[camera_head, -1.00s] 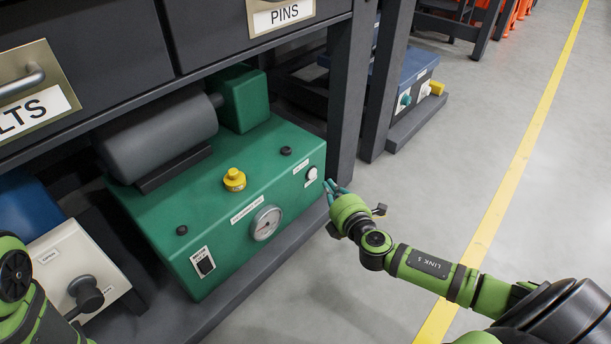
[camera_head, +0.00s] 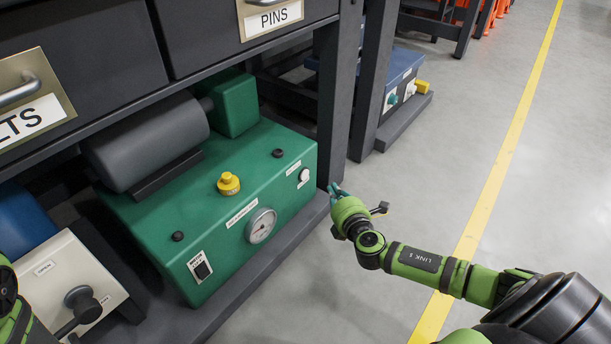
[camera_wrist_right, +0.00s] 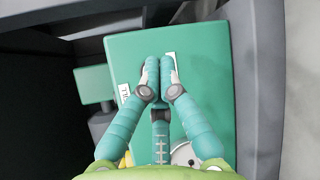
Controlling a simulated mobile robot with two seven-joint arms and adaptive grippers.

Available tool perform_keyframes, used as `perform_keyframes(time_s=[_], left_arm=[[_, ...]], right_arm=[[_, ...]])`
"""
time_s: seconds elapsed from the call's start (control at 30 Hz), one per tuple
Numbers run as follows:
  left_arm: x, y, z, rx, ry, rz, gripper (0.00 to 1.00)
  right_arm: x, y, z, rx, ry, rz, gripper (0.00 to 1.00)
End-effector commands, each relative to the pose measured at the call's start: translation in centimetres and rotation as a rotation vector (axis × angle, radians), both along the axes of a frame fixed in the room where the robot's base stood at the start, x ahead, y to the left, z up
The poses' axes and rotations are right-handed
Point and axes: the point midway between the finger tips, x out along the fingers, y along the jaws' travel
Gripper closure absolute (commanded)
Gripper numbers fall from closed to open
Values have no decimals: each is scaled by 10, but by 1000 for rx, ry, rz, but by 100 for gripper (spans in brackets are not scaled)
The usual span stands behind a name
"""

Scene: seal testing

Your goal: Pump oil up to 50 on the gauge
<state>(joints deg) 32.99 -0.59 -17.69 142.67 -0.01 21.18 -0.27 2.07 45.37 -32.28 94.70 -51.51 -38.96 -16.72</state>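The green oil unit (camera_head: 215,205) sits on the lower shelf, with a grey cylinder (camera_head: 148,140) on top. Its round gauge (camera_head: 261,225) is on the front; the needle is too small to read. A white button (camera_head: 304,174) is at the front's right end, a black switch (camera_head: 202,270) at its left end. A yellow cap (camera_head: 228,184) is on top. My right gripper (camera_head: 334,189) is just right of the button, apart from it. In the wrist view its fingertips (camera_wrist_right: 159,66) are together over the green unit (camera_wrist_right: 225,60), with nothing visible between them. My left gripper is out of view.
A table leg (camera_head: 333,110) stands close behind my right gripper. A beige box (camera_head: 65,270) with a black handle is at the left. Drawers (camera_head: 105,55) overhang the unit. Grey floor (camera_head: 440,160) with a yellow line (camera_head: 490,190) is clear at the right.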

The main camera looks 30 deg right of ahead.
Motion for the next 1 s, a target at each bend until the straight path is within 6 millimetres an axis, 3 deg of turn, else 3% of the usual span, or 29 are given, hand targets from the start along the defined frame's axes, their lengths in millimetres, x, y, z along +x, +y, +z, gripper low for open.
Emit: perform_keyframes(time_s=[0.2, 0.4, 1.0], left_arm=[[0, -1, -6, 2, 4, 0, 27], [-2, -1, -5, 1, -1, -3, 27], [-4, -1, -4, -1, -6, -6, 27]], right_arm=[[31, 13, 0, 1, -3, 0, 100], [48, 20, 0, 2, -1, -1, 100], [55, 23, 0, 0, 0, 0, 100]])
